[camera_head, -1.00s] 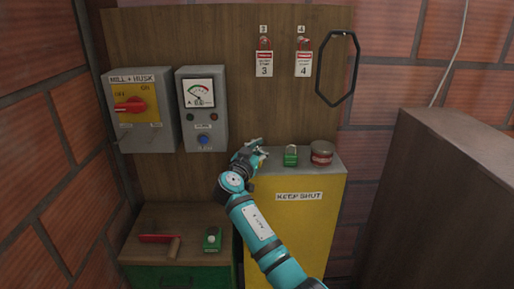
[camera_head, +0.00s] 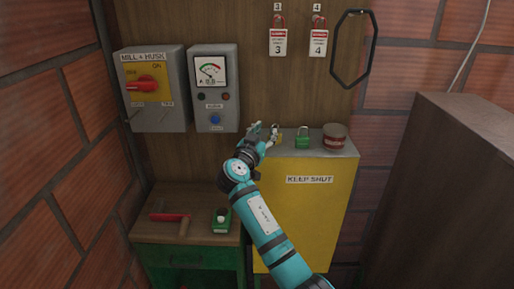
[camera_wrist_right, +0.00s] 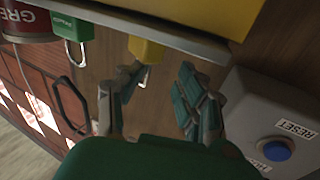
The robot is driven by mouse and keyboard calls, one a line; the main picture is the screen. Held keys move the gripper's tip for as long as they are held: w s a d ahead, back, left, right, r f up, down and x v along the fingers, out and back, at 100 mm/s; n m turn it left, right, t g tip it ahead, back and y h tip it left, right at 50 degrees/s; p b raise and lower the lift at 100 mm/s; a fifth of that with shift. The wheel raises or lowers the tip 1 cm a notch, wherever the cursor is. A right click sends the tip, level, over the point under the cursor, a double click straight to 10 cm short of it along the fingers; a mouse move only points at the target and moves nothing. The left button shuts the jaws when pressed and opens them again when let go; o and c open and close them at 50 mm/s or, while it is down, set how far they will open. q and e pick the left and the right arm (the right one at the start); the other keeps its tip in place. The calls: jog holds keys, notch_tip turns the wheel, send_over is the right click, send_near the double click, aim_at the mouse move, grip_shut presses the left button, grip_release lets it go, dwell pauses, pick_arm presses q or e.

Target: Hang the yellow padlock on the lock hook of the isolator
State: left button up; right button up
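The yellow padlock (camera_head: 278,136) stands on the top of the yellow cabinet (camera_head: 305,220), partly hidden by my right gripper (camera_head: 269,137). In the right wrist view the padlock (camera_wrist_right: 146,49) appears upside down, just beyond the fingers. My right gripper (camera_wrist_right: 150,98) is open, its fingers apart and nothing held between them. The isolator (camera_head: 152,88) is the grey "MILL + HUSK" box on the back board at left, with a red handle (camera_head: 146,85) on a yellow plate. Its lock hook is too small to make out clearly. My left gripper is out of view.
A green padlock (camera_head: 302,139) and a round red tin (camera_head: 335,137) stand right of the yellow padlock. A grey meter box (camera_head: 214,92) with a blue button is left of my gripper. Red tags (camera_head: 278,42) hang above. A low bench (camera_head: 190,232) holds tools.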

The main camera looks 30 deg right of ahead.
jog(key=b+v, duration=0.3)
jog(key=v, duration=0.5)
jog(key=shift+a, duration=0.2)
jog(key=shift+s, duration=0.15)
